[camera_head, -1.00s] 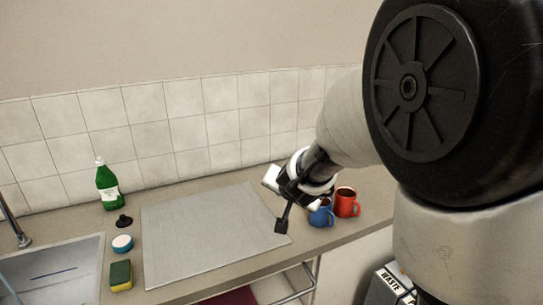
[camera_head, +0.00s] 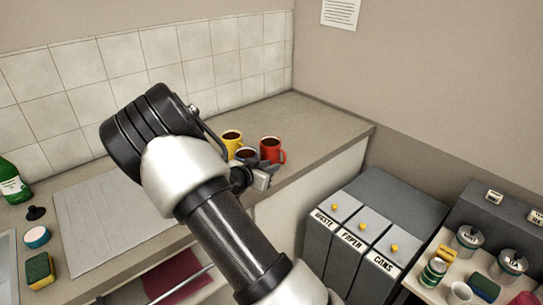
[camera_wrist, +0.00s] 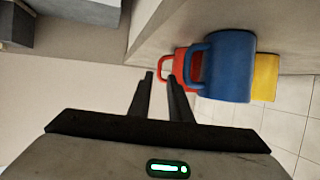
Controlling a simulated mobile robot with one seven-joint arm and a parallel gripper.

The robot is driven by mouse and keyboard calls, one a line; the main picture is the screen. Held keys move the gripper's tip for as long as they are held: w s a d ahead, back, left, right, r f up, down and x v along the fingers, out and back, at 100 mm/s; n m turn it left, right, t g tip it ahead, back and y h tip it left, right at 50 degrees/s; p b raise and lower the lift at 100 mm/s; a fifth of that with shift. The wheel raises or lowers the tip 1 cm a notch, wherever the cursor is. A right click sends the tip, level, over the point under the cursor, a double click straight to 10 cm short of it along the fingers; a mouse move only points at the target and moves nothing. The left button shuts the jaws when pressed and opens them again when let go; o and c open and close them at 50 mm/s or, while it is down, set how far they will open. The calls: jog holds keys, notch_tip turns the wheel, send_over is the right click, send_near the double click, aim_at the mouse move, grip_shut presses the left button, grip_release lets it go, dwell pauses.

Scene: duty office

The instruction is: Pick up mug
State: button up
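Three mugs stand together on the counter's right part in the head view: a yellow mug (camera_head: 232,140) at the back, a red mug (camera_head: 271,150) on the right, and a blue mug (camera_head: 246,153) in front, mostly hidden by my gripper. The yellow and red mugs show dark contents. My gripper (camera_head: 265,176) is close in front of them. In the wrist view, my gripper (camera_wrist: 157,75) is open and empty, with a gap between its fingers. The blue mug (camera_wrist: 231,66) is nearest, right of the fingertips, its handle towards them. The red mug (camera_wrist: 181,66) and yellow mug (camera_wrist: 265,77) are partly behind it.
A grey board (camera_head: 110,215) lies on the counter. A sponge (camera_head: 40,270), a round tub (camera_head: 36,237), a black stopper (camera_head: 36,212) and a green bottle (camera_head: 11,182) are at the left. Labelled bins (camera_head: 350,235) stand right of the counter; a tiled wall rises behind.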

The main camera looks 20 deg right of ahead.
aim_at(284, 158)
jog(key=x, duration=0.3)
jog(key=shift+d, duration=0.15)
jog(key=shift+w+r+x, duration=0.1)
jog(key=shift+r+x, duration=0.05)
jog(key=shift+x, duration=0.75)
jog(key=shift+w+r+x, duration=0.1)
jog(key=shift+r+x, duration=0.05)
jog(key=shift+x, duration=0.7)
jog(key=shift+r+x, duration=0.2)
jog(key=shift+x, duration=0.7)
jog(key=shift+d, duration=0.1)
grip_shut()
